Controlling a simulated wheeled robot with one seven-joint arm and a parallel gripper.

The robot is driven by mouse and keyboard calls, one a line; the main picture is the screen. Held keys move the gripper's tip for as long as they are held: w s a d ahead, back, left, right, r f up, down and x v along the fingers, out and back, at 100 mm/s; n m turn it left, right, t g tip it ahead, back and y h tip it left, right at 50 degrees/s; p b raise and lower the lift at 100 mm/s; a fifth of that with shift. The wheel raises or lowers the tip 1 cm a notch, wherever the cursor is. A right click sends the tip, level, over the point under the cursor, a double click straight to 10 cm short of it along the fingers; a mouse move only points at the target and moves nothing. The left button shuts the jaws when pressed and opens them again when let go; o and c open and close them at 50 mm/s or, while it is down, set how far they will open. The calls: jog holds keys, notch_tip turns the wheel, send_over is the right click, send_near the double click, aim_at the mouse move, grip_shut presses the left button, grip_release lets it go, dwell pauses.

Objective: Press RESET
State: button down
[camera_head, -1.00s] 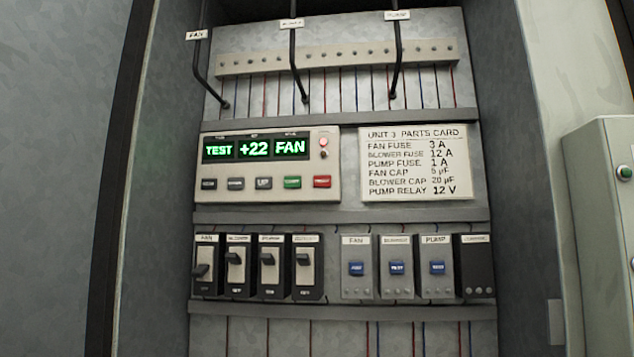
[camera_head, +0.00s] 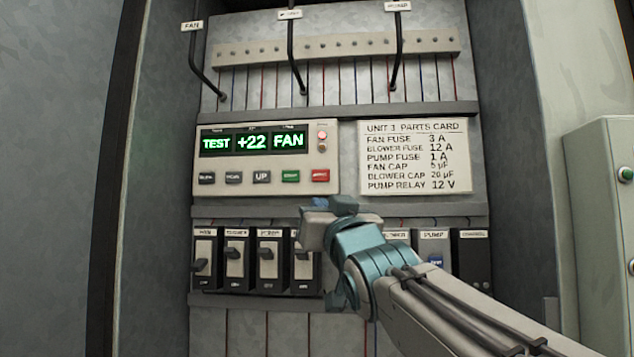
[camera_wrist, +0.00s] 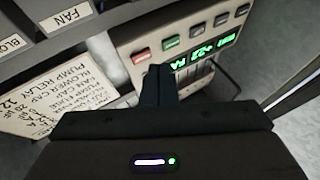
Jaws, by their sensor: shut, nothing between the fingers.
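The control panel (camera_head: 215,187) has a row of small buttons under a green display (camera_head: 255,142) reading TEST, +22, FAN. The red button (camera_head: 320,175) is at the right end of the row; its lettering is too blurred to read surely. It also shows in the wrist view (camera_wrist: 140,57), with the green button (camera_wrist: 171,43) beside it. My gripper (camera_head: 328,203) is shut and empty, just below the red button in the head view. In the wrist view its fingertips (camera_wrist: 160,70) appear close to the red and green buttons; contact cannot be told.
Black breakers with toggles (camera_head: 235,262) stand below the panel at left. My arm partly hides the relays at right, including the PUMP one (camera_head: 434,260). A parts card (camera_head: 414,158) is right of the panel. Cabinet side walls (camera_head: 160,180) bound the space.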

aim_at(321, 176)
notch_tip(321, 176, up, 6)
jog(key=s+a+n+t+y, duration=0.1)
jog(key=s+y, duration=0.1)
jog(key=shift+s+a+r+y, duration=0.15)
jog(key=shift+s+y, duration=0.05)
jog(key=shift+y, duration=0.1)
jog(key=shift+w, duration=0.1)
jog(key=w+p, duration=0.2)
jog(key=w, duration=0.1)
jog(key=w+d+p, duration=0.1)
jog(key=w+p, duration=0.1)
jog(key=w, duration=0.2)
jog(key=shift+d+r+p, duration=0.1)
jog(key=shift+d+p, duration=0.1)
jog(key=shift+p, duration=0.2)
jog(key=shift+w+d, duration=0.15)
jog(key=shift+w, duration=0.6)
jog(key=shift+w+p, duration=0.1)
jog(key=shift+p, duration=0.2)
dwell(0.5)
jog(key=shift+w, duration=0.35)
